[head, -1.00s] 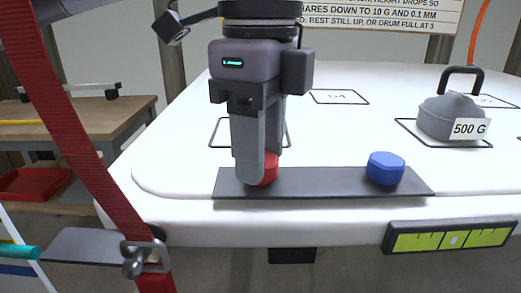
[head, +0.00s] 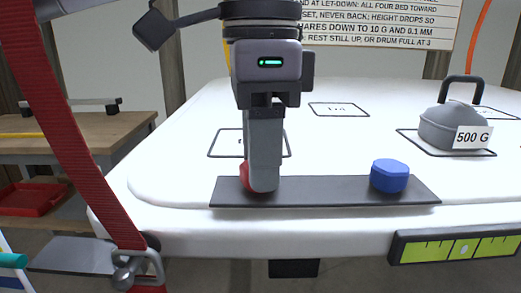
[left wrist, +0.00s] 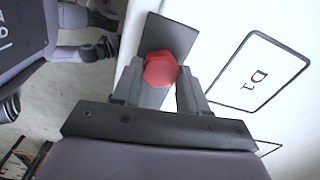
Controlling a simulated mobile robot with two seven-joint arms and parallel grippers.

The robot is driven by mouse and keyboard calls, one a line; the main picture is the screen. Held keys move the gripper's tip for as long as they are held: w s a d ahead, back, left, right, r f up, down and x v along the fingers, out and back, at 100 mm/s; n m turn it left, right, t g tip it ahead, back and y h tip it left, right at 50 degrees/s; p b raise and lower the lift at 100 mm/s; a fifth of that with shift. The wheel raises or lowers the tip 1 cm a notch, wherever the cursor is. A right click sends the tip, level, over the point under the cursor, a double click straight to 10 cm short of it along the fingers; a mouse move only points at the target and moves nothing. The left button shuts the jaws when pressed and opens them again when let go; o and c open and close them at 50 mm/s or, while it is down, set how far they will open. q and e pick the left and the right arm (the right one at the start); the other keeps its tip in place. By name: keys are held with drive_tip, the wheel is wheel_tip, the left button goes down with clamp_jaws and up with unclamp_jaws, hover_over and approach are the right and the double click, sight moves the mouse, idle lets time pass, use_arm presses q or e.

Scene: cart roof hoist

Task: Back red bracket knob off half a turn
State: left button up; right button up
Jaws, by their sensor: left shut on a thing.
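The red knob (head: 244,176) sits at the left end of a dark bracket plate (head: 325,191) along the front edge of the white roof. My left gripper (head: 261,183) points down at it, its near finger hiding much of the knob. In the left wrist view the red knob (left wrist: 160,69) lies between the two grey fingers of my left gripper (left wrist: 160,76), which is shut on it. A blue knob (head: 389,175) sits on the right end of the same plate, untouched. My right gripper is not in view.
A grey 500 G weight (head: 452,127) stands in a marked outline at right. A green level (head: 456,246) is on the front edge. A red strap (head: 75,130) with a metal buckle (head: 137,268) hangs at left. A wooden bench (head: 85,137) stands behind it.

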use_arm(q)
drive_tip(key=shift+s+f, duration=0.1)
drive_tip(key=shift+f, duration=0.15)
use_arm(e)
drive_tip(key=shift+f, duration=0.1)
use_arm(q)
drive_tip(key=o, duration=1.1)
drive_tip(key=shift+r, duration=0.1)
drive_tip(key=shift+r, duration=0.3)
wheel_tip(320, 180, up, 6)
drive_tip(key=shift+p, duration=1.2)
drive_tip(key=shift+r, duration=0.3)
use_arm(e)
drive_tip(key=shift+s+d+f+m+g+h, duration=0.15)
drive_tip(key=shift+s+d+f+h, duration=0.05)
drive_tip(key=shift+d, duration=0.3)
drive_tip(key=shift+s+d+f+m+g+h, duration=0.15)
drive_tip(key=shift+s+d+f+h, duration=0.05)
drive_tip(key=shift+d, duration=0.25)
